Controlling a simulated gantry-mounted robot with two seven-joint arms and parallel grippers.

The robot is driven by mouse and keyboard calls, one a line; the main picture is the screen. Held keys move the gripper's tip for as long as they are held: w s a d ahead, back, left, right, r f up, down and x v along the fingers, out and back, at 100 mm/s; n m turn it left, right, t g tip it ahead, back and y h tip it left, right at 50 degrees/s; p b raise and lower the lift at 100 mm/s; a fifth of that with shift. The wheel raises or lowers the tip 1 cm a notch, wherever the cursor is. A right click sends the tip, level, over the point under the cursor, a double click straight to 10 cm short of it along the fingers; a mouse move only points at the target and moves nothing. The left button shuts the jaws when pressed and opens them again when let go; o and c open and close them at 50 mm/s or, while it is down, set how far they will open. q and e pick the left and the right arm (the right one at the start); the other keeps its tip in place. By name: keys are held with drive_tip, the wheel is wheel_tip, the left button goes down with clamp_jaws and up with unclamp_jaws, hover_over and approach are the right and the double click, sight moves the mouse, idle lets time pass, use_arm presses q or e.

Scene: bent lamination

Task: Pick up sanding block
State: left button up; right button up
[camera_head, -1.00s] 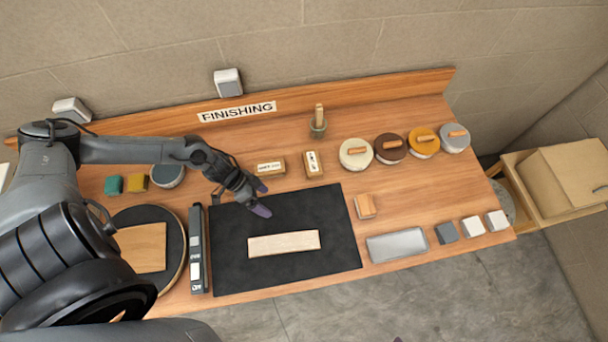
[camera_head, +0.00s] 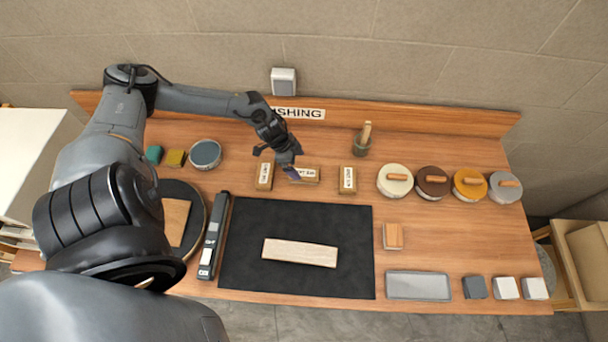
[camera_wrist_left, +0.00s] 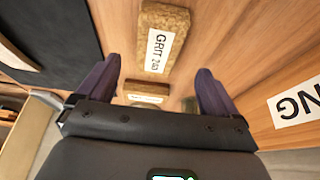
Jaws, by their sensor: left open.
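Three brown cork sanding blocks with white grit labels stand in a row behind the mat in the head view: a left one (camera_head: 264,177), a middle one (camera_head: 308,174) and a right one (camera_head: 348,180). My left gripper (camera_head: 291,172) is open and empty, pointing down at the middle block and partly covering it. In the left wrist view, the open fingers (camera_wrist_left: 157,88) have a labelled block (camera_wrist_left: 148,88) between them, partly hidden by the gripper body. Another block (camera_wrist_left: 165,20), with a "GRIT" label, lies beyond. Contact cannot be told. My right gripper is not in view.
A pale wood strip (camera_head: 300,252) lies on the black mat (camera_head: 340,222). Round lidded tins, one of them white (camera_head: 395,181), stand at the right. A small pot (camera_head: 362,146) stands behind the blocks. The backboard (camera_head: 400,118) rises behind.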

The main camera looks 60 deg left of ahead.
sight(303, 172)
use_arm(q)
drive_tip(key=x, duration=0.4)
drive_tip(key=shift+d+f, duration=0.2)
drive_tip(key=shift+f, duration=0.4)
drive_tip(key=shift+f, duration=0.2)
idle(0.3)
drive_tip(key=c, duration=1.1)
